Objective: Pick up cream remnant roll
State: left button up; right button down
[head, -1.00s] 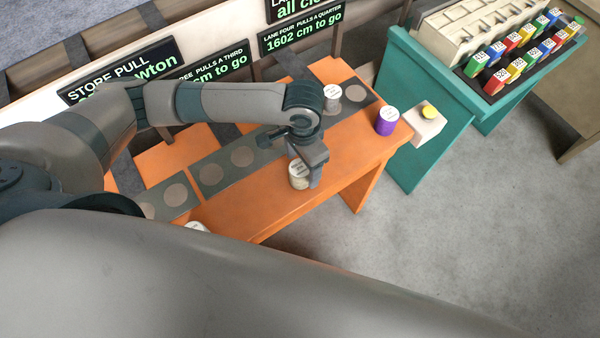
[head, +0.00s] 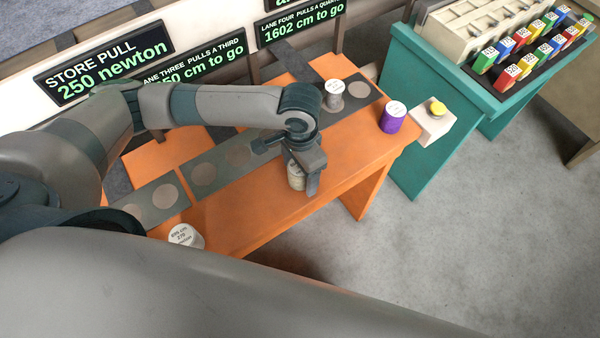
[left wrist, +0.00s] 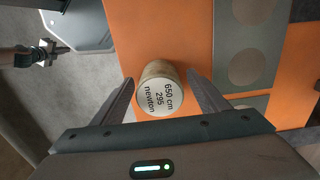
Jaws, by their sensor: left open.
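The cream remnant roll (head: 296,176) stands upright on the orange bench near its front edge, partly hidden by my left gripper (head: 306,180). My left gripper (left wrist: 160,100) is open, with one finger on each side of the roll and small gaps visible on both sides. What looks like my right gripper (left wrist: 48,54) shows small at the upper left of the wrist view; its jaws are not clear.
A grey roll (head: 334,95) stands on a dark strip (head: 160,205) with round spots. A purple roll (head: 392,118) stands at the bench's right end, and a white-topped roll (head: 186,236) at the near left. A teal table (head: 425,75) with coloured blocks is at right.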

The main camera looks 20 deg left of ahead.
jog(key=shift+d, duration=0.2)
pick_arm(q)
jog(key=c, duration=1.3)
jog(key=shift+r, duration=0.2)
pick_arm(e)
jog(key=shift+a, duration=0.1)
